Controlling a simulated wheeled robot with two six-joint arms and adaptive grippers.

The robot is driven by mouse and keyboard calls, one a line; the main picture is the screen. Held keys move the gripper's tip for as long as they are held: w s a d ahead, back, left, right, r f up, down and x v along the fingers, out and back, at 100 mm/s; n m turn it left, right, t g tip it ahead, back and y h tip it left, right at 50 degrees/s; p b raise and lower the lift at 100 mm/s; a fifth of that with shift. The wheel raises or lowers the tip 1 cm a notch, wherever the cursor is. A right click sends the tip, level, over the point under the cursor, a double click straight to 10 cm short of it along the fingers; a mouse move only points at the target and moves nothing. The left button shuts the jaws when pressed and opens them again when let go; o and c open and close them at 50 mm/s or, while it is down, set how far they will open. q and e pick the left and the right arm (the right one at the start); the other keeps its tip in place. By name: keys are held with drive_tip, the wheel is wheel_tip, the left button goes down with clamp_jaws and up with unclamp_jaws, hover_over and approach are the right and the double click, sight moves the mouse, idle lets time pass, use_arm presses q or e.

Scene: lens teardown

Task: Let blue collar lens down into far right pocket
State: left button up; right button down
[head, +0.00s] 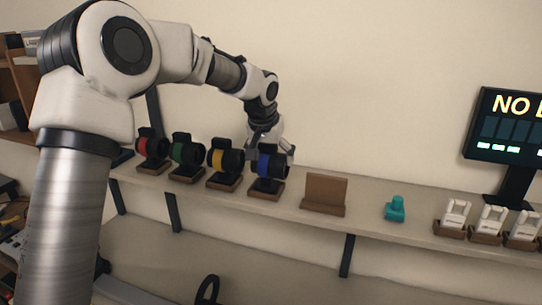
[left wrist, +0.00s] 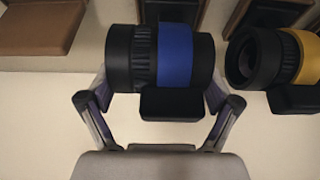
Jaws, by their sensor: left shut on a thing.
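The blue collar lens (head: 264,163) is a black barrel with a blue band, at the right end of a row of lenses on the wall shelf. In the left wrist view, the lens (left wrist: 175,55) lies crosswise between the two fingers of my left gripper (left wrist: 160,95). A brown stand (head: 266,190) is directly under the lens. I cannot tell whether the lens rests on it or hangs just above. My right gripper is not in view.
The yellow (head: 217,159), green (head: 180,152) and red (head: 153,147) collar lenses stand close by on the left. A brown block with an upright back (head: 325,192) and a teal object (head: 395,209) are to the right on the shelf (head: 360,218). White pieces (head: 490,219) sit farther right.

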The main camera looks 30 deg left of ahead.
use_arm(q)
drive_tip(key=shift+f, duration=0.35)
drive_tip(key=o, duration=1.3)
drive_tip(key=shift+c, duration=0.2)
drive_tip(key=v, duration=1.2)
